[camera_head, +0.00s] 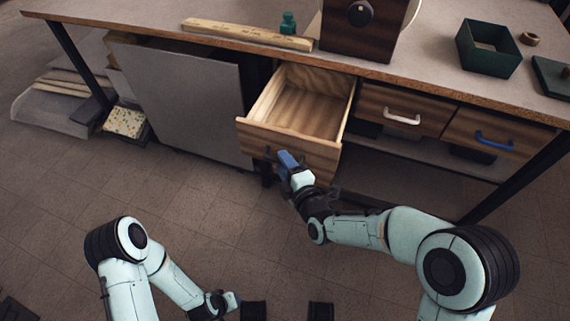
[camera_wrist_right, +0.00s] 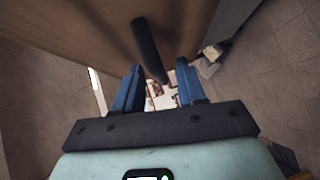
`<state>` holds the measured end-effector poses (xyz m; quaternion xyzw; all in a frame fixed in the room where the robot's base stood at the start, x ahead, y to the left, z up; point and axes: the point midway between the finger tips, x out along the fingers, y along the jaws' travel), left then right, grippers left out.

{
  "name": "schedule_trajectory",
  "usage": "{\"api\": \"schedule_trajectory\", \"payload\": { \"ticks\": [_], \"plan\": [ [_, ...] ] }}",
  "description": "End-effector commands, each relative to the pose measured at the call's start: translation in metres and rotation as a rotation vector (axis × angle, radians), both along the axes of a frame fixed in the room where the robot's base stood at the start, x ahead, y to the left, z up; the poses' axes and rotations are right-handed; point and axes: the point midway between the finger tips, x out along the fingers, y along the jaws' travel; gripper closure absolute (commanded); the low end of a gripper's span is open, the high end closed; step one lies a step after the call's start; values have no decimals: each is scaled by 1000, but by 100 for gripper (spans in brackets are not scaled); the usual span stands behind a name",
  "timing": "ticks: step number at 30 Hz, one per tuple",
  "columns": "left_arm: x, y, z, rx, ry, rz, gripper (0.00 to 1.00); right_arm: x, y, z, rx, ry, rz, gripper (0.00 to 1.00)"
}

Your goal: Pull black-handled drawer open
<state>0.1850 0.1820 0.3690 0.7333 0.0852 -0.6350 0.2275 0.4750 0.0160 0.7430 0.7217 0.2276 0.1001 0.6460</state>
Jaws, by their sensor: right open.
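The wooden drawer (camera_head: 290,137) under the bench is pulled well out, and its inside is empty. Its black handle (camera_wrist_right: 148,50) shows in the right wrist view as a dark bar on the drawer front, at and just beyond the fingers. In the head view the handle (camera_head: 269,152) is partly hidden by my gripper. My right gripper (camera_head: 284,160) is at the drawer front. Its blue fingers (camera_wrist_right: 158,88) are apart, with the handle's end near the gap; I cannot tell whether they touch it. My left gripper (camera_head: 230,300) is low, away from the bench; its fingers are unclear.
Two closed drawers sit to the right, one with a white handle (camera_head: 402,117) and one with a blue handle (camera_head: 494,140). A grey panel (camera_head: 185,100) stands left of the open drawer. A green box (camera_head: 488,58) sits on the benchtop. The floor before the bench is mostly clear.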

Motion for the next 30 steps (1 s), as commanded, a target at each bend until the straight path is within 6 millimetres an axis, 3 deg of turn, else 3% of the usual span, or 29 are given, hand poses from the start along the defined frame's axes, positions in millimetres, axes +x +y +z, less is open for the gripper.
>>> {"api": "schedule_trajectory", "payload": {
  "ticks": [8, 21, 30],
  "plan": [
    [6, -1, 7, 1, -21, 0, 57, -17, -9, 4, 0, 1, 0, 60],
    [32, -5, 32, 5, -109, -5, 57, -98, -52, 18, 1, 1, -1, 60],
    [26, -7, 33, -1, -94, -9, 57, -117, -62, 20, 0, 0, -1, 60]
  ]
}}
